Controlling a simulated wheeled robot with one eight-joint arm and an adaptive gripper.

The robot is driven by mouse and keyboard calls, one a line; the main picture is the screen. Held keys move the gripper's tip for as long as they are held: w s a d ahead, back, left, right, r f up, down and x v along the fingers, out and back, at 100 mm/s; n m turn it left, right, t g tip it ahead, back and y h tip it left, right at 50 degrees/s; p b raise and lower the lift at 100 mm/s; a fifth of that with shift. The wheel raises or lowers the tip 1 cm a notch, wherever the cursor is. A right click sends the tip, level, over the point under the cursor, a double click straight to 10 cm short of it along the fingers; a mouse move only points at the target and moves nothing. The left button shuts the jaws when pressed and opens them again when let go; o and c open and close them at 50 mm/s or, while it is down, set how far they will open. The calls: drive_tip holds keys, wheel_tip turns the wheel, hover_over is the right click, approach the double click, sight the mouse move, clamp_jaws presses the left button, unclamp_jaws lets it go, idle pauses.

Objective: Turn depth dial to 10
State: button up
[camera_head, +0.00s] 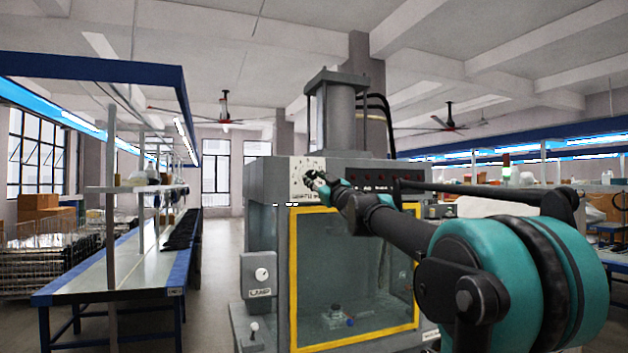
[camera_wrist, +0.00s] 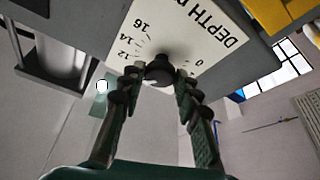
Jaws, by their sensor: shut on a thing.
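The depth dial is a dark round knob (camera_wrist: 160,70) on a white plate (camera_wrist: 205,35) lettered "DEPTH" with numbers such as 0, 12, 14 and 16; the plate looks upside down in the wrist view. In the head view the plate (camera_head: 301,187) is at the upper left of the grey machine's front. My gripper (camera_wrist: 160,82) is shut on the knob, with one finger on each side of it. In the head view my gripper (camera_head: 316,181) reaches the plate and hides the knob. The knob's pointer and its exact setting cannot be read.
The grey machine (camera_head: 265,215) has a yellow-framed window (camera_head: 293,270) below the dial. A "LAMP" switch box (camera_head: 262,273) is on its left side, with a small white-topped lever (camera_head: 254,327) below. A long blue-edged bench (camera_head: 115,270) stands left, with free floor between.

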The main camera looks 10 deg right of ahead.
drive_tip(key=shift+n+y, duration=0.3)
drive_tip(key=shift+n, duration=0.5)
drive_tip(key=shift+n+g, duration=0.3)
drive_tip(key=shift+g, duration=0.1)
drive_tip(key=o, duration=1.2)
drive_tip(key=shift+c, duration=0.2)
drive_tip(key=shift+s+d, duration=0.1)
drive_tip(key=v, duration=1.1)
drive_tip(key=shift+s+d+f, duration=0.2)
drive_tip(key=shift+s+f, duration=0.05)
